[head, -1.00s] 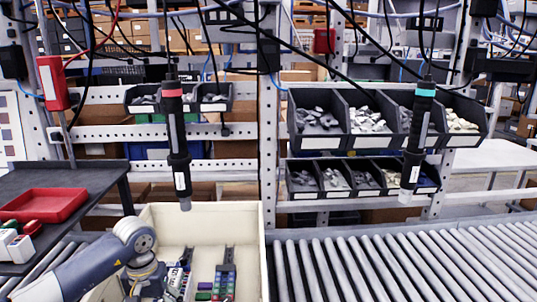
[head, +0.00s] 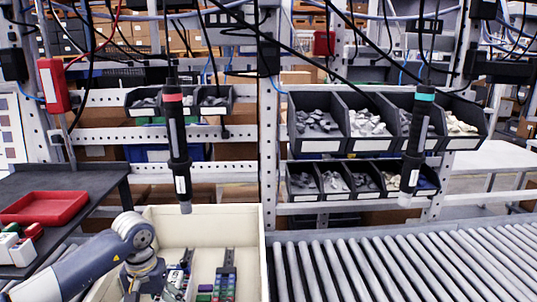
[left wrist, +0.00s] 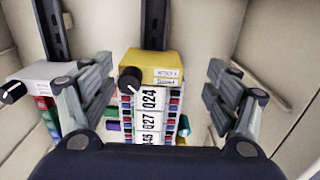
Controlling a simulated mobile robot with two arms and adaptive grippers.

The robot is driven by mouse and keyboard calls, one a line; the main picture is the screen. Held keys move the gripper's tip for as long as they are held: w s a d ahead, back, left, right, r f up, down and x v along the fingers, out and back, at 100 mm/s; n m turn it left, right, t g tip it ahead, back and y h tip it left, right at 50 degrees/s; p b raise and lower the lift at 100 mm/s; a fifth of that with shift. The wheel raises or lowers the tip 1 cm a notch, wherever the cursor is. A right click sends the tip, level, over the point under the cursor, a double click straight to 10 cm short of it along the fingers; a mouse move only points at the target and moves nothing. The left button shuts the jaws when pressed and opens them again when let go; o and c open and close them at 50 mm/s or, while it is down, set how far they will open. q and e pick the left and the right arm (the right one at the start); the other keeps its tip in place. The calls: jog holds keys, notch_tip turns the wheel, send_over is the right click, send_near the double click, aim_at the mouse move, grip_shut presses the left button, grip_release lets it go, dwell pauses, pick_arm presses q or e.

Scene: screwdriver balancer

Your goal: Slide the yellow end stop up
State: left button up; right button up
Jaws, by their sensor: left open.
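The yellow end stop (left wrist: 155,65) with a black knob (left wrist: 131,79) sits at the top of a row of labelled terminal blocks (left wrist: 150,118) on a dark rail (left wrist: 137,22), in the left wrist view. My left gripper (left wrist: 163,85) is open, with one finger on each side of the yellow end stop and a gap to both. In the head view my left arm reaches into the cream box, and the left gripper (head: 150,290) is partly cut off by the lower edge. The yellow end stop cannot be made out there. My right gripper is not in view.
A second rail (left wrist: 51,25) with a grey end stop (left wrist: 40,78) lies on the left. The cream box's walls (head: 251,215) stand around the rails. Two screwdrivers (head: 178,140) (head: 416,140) hang above. A roller conveyor (head: 400,262) lies right of the box.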

pick_arm(q)
jog(key=shift+r, duration=0.1)
notch_tip(320, 180, up, 12)
jog(key=p, duration=0.6)
jog(key=shift+s+f, duration=0.25)
jog(key=shift+s, duration=0.15)
jog(key=shift+f, duration=0.1)
